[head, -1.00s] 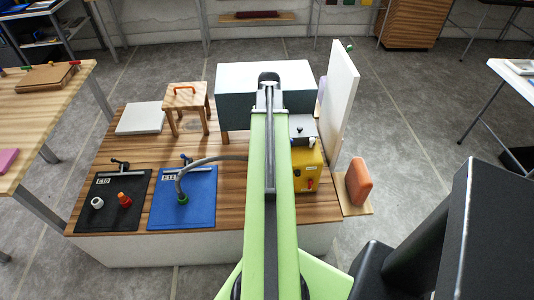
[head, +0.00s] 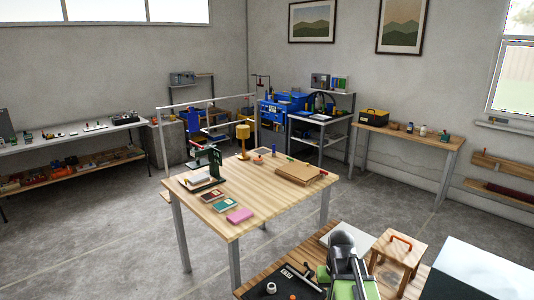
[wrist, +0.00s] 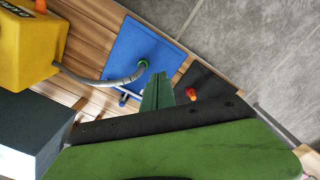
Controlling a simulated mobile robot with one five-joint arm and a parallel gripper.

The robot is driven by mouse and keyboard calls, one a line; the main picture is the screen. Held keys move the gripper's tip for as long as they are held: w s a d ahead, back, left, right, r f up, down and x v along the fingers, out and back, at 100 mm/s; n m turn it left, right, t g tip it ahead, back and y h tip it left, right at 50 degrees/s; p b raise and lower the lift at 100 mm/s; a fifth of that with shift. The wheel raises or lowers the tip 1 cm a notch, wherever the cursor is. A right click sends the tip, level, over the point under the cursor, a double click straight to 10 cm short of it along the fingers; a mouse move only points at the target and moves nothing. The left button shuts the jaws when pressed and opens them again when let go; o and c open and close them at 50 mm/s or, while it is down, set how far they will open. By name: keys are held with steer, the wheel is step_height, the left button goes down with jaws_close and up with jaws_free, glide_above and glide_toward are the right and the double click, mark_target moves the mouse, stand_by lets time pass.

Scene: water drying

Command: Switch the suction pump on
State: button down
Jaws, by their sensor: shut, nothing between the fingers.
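The yellow suction pump (wrist: 28,48) is at the upper left of the wrist view, cut off by the edge. Part of a dark label shows on it; I cannot make out its switch. A grey hose (wrist: 95,80) runs from it to a green fitting on the blue mat (wrist: 125,48). My gripper (wrist: 158,78) has its green fingers shut and empty, pointing toward the mats, to the right of the pump and apart from it. The pump is outside the head view, where part of my arm shows at the bottom.
A black mat (wrist: 217,92) with a red fitting (wrist: 191,93) lies beside the blue mat. A dark grey box (wrist: 30,128) stands near the pump. In the head view, a wooden stool (head: 398,250) stands on the bench, and a wooden table (head: 262,195) stands beyond, with open floor around it.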

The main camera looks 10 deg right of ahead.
steer(key=s+a+r+n, duration=0.1)
steer(key=s+a+n, duration=0.1)
steer(key=a, duration=1.1)
steer(key=shift+r+p, duration=0.3)
steer(key=shift+p, duration=0.1)
steer(key=shift+s, duration=0.1)
